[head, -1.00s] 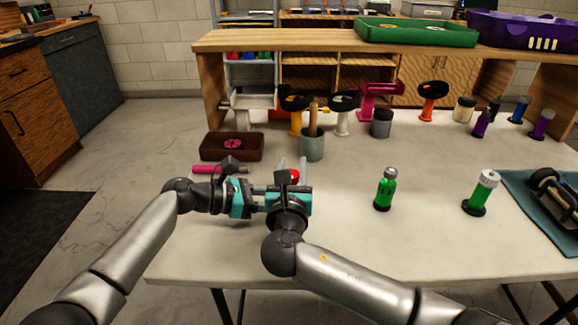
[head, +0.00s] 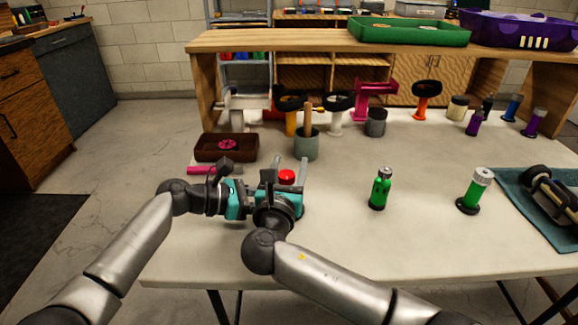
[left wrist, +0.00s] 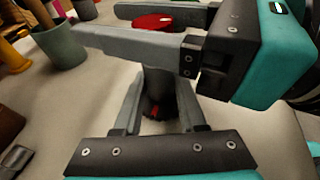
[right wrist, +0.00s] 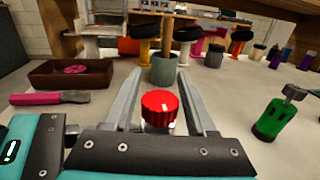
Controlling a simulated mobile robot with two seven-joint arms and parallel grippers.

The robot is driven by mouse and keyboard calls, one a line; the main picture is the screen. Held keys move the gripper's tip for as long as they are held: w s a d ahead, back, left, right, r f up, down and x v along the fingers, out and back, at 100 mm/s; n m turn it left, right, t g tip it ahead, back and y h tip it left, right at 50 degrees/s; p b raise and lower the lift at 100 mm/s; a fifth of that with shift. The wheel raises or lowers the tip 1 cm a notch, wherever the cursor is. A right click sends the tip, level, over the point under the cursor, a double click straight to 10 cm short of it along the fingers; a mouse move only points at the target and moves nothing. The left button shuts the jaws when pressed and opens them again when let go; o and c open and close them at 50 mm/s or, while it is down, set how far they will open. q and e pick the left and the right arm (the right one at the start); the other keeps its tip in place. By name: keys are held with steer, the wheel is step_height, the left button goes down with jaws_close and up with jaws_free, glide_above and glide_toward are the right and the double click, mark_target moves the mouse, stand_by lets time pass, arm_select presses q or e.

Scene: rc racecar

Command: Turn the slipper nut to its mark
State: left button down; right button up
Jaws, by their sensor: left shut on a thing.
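The slipper nut, a red ribbed knob with a small white mark on top, shows in the head view (head: 287,176), the right wrist view (right wrist: 160,105) and at the top of the left wrist view (left wrist: 165,21). My right gripper (right wrist: 160,80) is open, with one finger on each side of the nut and narrow gaps between. My left gripper (left wrist: 158,85) is shut on a dark grey upright body under the nut. In the head view its fingertips are hidden behind my right gripper.
A brown tray (head: 226,148) and a pink-handled tool (head: 201,170) lie to the left. A grey-green cup (head: 306,147) stands behind the nut. A green bottle (head: 380,190) stands to the right, with clear table between. A teal mat (head: 530,215) lies at far right.

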steer(key=shift+o, duration=0.9)
steer(key=shift+s, duration=0.1)
steer(key=s, duration=0.4)
steer(key=s+a, duration=0.1)
steer(key=s, duration=0.2)
steer(key=s+a, duration=0.1)
steer(key=s, duration=0.3)
steer(key=shift+s+a, duration=0.1)
steer(key=shift+s, duration=0.25)
